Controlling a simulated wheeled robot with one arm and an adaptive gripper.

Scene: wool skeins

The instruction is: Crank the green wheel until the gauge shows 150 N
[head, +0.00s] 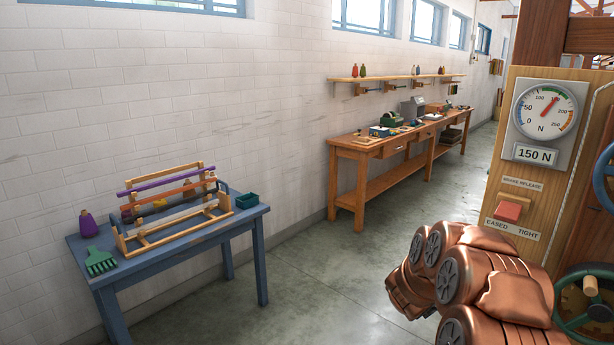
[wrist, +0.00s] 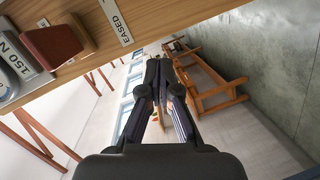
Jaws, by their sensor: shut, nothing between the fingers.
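The round gauge (head: 545,112) is on the upright wooden panel at right in the head view. Its red needle points up and right, near 150. A plate (head: 535,154) below reads "150 N" and also shows in the wrist view (wrist: 12,62). The green wheel (head: 566,331) with a wooden knob (head: 590,286) is at lower right, partly cut off.
My copper-coloured arm stands in front of the panel's lower left. A blue wheel (head: 605,178) is at the right edge. A blue table (head: 185,246) with a small loom and a wooden workbench (head: 350,152) stand along the wall. The grey floor between is clear.

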